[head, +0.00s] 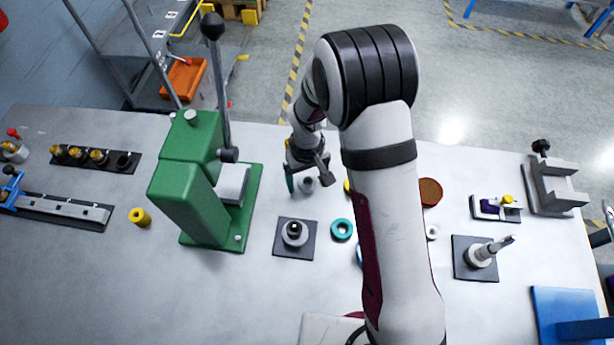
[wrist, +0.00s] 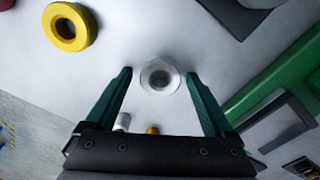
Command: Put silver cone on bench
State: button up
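The silver cone (wrist: 160,76) shows in the wrist view as a round, shiny piece with a dark centre, seen end-on. It appears to be on the white bench (head: 130,290); any small gap beneath it cannot be judged. It also shows in the head view (head: 307,185), beside the gripper's fingers. My gripper (wrist: 159,75) points down at the bench with its two teal fingers apart. The cone lies between the fingertips, with a visible gap on each side. In the head view my gripper (head: 303,178) is partly hidden by its own wrist.
The green press (head: 190,195) stands close to the left of my gripper. A black plate with a grey part (head: 294,234) and a teal ring (head: 342,230) lie nearer the front. A yellow ring (wrist: 67,28) lies near the cone. My arm hides part of the bench.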

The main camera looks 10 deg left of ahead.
notch_tip(320, 180, up, 12)
jog(key=s+d+r+m, duration=0.4)
jog(key=s+d+r, duration=0.3)
jog(key=s+d+r+m+y, duration=0.1)
jog(key=s+d+m, duration=0.1)
jog(key=s, duration=0.6)
jog(key=s+d+r+m, duration=0.1)
jog(key=s+d+m, duration=0.1)
jog(key=s+m, duration=0.3)
jog(key=s, duration=0.2)
jog(key=shift+s+d+r+m+y, duration=0.2)
jog(key=shift+s+d+m+y, duration=0.1)
jog(key=shift+s+d+y, duration=0.1)
